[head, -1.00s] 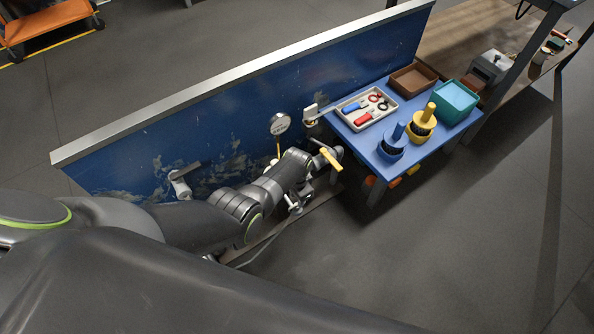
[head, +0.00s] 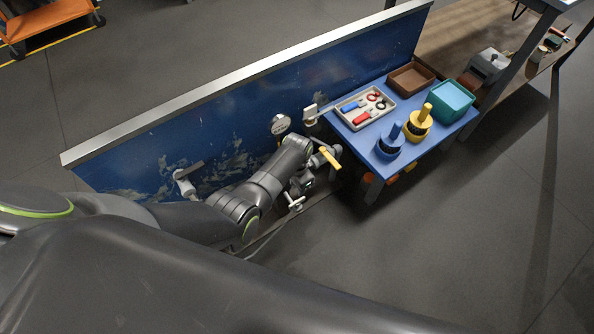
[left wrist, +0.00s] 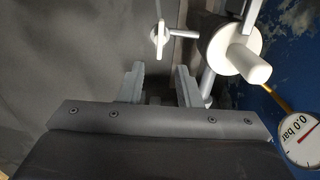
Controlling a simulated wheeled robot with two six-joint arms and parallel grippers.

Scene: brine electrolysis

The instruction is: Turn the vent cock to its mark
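A small white cock handle (left wrist: 160,38) stands ahead of my left gripper in the left wrist view. It is apart from the fingers; I cannot tell for sure that it is the vent cock, and no mark is readable. My left gripper (left wrist: 160,88) is open and empty, its two grey fingers pointing toward the handle. In the head view my left gripper (head: 308,184) is small and partly hidden by my arm, low in front of the blue panel. A white T-shaped handle (head: 295,203) shows just below it. My right gripper is out of view.
A grey cylinder with a white knob (left wrist: 242,60) is close at the right. A round gauge (left wrist: 299,138) reads 0.0 bar. A blue panel (head: 230,105) stands behind my arm.

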